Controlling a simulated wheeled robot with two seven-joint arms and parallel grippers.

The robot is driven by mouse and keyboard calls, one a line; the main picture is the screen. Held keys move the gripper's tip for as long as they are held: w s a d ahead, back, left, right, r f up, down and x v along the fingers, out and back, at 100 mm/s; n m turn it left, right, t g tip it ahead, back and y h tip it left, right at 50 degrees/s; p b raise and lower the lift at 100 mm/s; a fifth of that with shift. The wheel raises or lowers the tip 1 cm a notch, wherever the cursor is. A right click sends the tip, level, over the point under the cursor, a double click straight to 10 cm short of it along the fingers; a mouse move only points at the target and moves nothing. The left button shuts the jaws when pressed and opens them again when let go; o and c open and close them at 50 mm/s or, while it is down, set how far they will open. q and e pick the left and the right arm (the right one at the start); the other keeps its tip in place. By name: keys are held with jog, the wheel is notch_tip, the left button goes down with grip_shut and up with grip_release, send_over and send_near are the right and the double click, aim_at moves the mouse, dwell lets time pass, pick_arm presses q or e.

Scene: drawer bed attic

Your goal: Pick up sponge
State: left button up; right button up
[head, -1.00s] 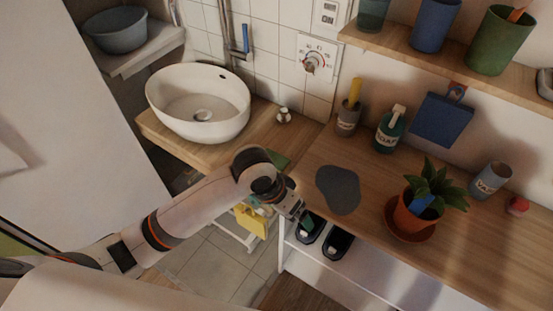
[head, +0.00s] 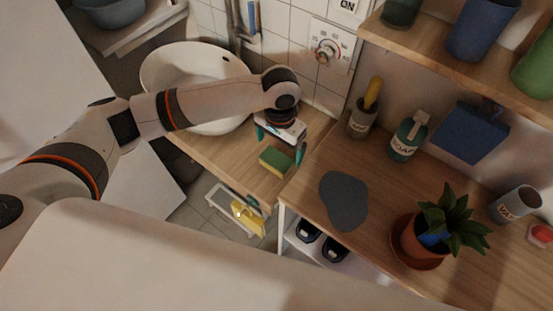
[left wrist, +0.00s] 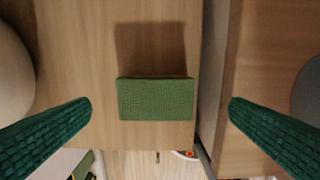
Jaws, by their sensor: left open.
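The sponge (head: 275,161), green on top with a yellow side, lies on the wooden sink counter (head: 232,163) near its front edge. In the left wrist view the sponge (left wrist: 156,99) sits between the two green fingers, nearer the bottom of the picture. My left gripper (head: 279,145) is open and empty above the sponge, with its fingers pointing down and apart from it. In the left wrist view my left gripper (left wrist: 160,108) shows a finger on each side, with clear gaps to the sponge. My right gripper is not in view.
The white basin (head: 170,65) stands left of the sponge, partly behind my arm. The wooden desk (head: 300,190) to the right holds a grey mat (head: 343,200), a soap bottle (head: 408,138) and a potted plant (head: 425,240). A yellow cloth (head: 247,217) hangs below the counter.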

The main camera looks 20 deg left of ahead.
aim_at(278, 157)
pick_arm(q)
jog(key=shift+w+f, duration=0.25)
jog(key=shift+f, duration=0.5)
jog(key=f, duration=0.4)
jog(key=shift+s+a+f, duration=0.2)
jog(key=shift+a, duration=0.1)
jog(key=shift+w+f, duration=0.1)
jog(key=shift+f, duration=0.25)
jog(key=shift+c, duration=0.2)
jog(key=c, duration=1)
jog(key=shift+o, duration=0.2)
jog(key=shift+r, duration=0.1)
notch_tip(278, 157, up, 10)
